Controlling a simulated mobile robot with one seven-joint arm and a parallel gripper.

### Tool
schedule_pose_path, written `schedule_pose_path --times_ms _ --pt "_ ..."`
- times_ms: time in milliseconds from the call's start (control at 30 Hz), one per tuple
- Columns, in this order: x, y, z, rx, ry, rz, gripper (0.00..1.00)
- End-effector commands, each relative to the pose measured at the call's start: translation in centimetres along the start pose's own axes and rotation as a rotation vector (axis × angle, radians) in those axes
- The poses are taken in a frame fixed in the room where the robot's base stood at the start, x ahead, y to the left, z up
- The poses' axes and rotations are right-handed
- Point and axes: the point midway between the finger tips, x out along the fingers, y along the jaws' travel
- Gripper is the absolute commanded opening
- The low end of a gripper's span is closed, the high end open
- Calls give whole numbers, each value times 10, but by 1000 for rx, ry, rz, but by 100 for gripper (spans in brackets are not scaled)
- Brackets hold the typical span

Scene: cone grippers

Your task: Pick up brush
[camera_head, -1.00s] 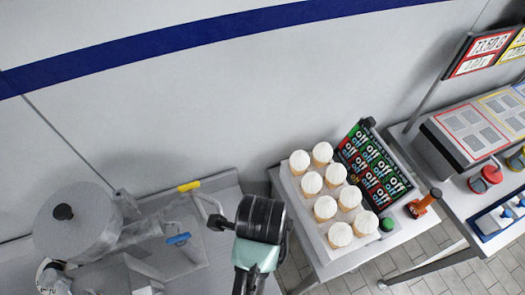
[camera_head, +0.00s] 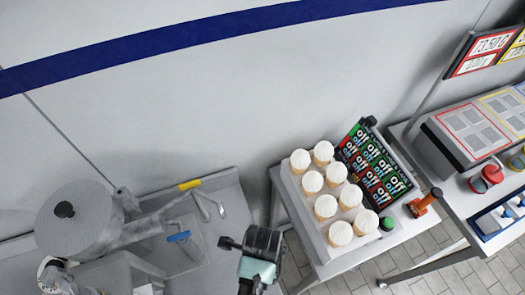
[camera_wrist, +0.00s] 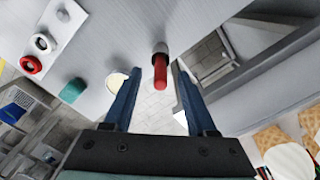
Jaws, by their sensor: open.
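No thing in view can be surely told as the brush. In the wrist view, a red-handled thing with a grey end (camera_wrist: 160,68) shows in line with the gap between my fingers. It may be the brush, and its distance is unclear. My gripper (camera_wrist: 157,78) is open, with two blue fingers apart and nothing seen held. In the head view, my wrist (camera_head: 262,245) is near the right edge of the sink counter, and its fingertips are not clear.
A tray of white-topped cones (camera_head: 325,250) stands on the table right of my wrist, beside a sign board (camera_head: 375,160). A tiled floor gap lies between the tables.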

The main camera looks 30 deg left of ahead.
Motion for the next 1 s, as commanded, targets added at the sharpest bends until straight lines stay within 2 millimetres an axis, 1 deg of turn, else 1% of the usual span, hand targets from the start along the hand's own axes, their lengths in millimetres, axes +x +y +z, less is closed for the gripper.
schedule_pose_path --times_ms 33,133,367,400,567,700,733,1000 --pt "5 0 0 0 0 2 57" --pt "12 0 0 0 0 0 57" --pt "14 0 0 0 -1 -2 57" --pt "14 0 0 0 -1 -2 55" --pt "14 0 0 0 -1 -2 27" --pt "14 0 0 0 -1 -2 1" --pt "14 0 0 0 -1 -2 0" --pt "14 0 0 0 -1 -2 0"
